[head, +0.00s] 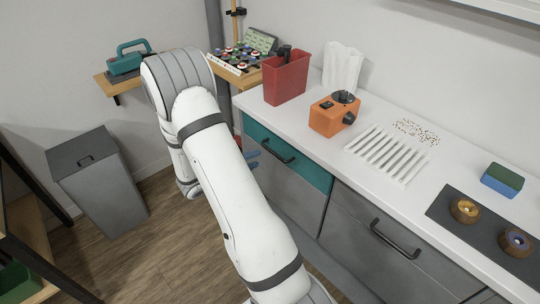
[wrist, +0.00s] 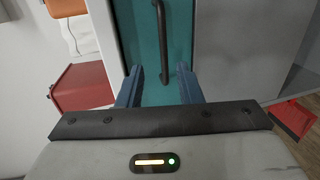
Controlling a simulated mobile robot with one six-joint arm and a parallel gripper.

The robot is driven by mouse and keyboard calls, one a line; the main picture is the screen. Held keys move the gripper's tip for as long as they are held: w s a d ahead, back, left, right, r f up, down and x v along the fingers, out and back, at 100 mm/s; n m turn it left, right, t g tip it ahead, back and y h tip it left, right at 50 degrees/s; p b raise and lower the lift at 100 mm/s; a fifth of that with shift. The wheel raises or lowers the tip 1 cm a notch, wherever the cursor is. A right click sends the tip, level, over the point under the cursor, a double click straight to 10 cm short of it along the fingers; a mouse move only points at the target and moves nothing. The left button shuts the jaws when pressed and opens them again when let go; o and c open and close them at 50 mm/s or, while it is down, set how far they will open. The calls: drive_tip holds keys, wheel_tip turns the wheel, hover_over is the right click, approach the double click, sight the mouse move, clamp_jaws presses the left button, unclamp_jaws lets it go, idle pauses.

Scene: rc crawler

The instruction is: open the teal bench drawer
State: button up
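The teal drawer (head: 318,177) is in the bench front, below the white worktop, and looks shut and flush. Its black bar handle (head: 278,152) runs along its front. In the wrist view the teal drawer front (wrist: 143,32) fills the middle, and the black handle (wrist: 161,42) stands upright in the picture. My gripper (wrist: 161,75) is open, with one blue finger on each side of the handle's near end. Neither finger clearly touches the handle. In the head view my arm hides most of my gripper; only bits of blue finger (head: 251,154) show left of the drawer.
A grey drawer (head: 375,245) with a black handle adjoins on the right. On the worktop stand a red bin (head: 286,78), an orange device (head: 334,114) and a white slotted rack (head: 388,155). A grey bin (head: 100,185) stands on the floor at left. Floor (head: 160,245) before the bench is partly clear.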

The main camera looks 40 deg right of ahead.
drive_tip(key=x, duration=0.8)
drive_tip(key=shift+w+f+p, duration=0.25)
drive_tip(key=shift+w+p, duration=0.05)
drive_tip(key=shift+p, duration=0.05)
drive_tip(key=shift+a, duration=0.1)
drive_tip(key=shift+c, duration=0.4)
clamp_jaws()
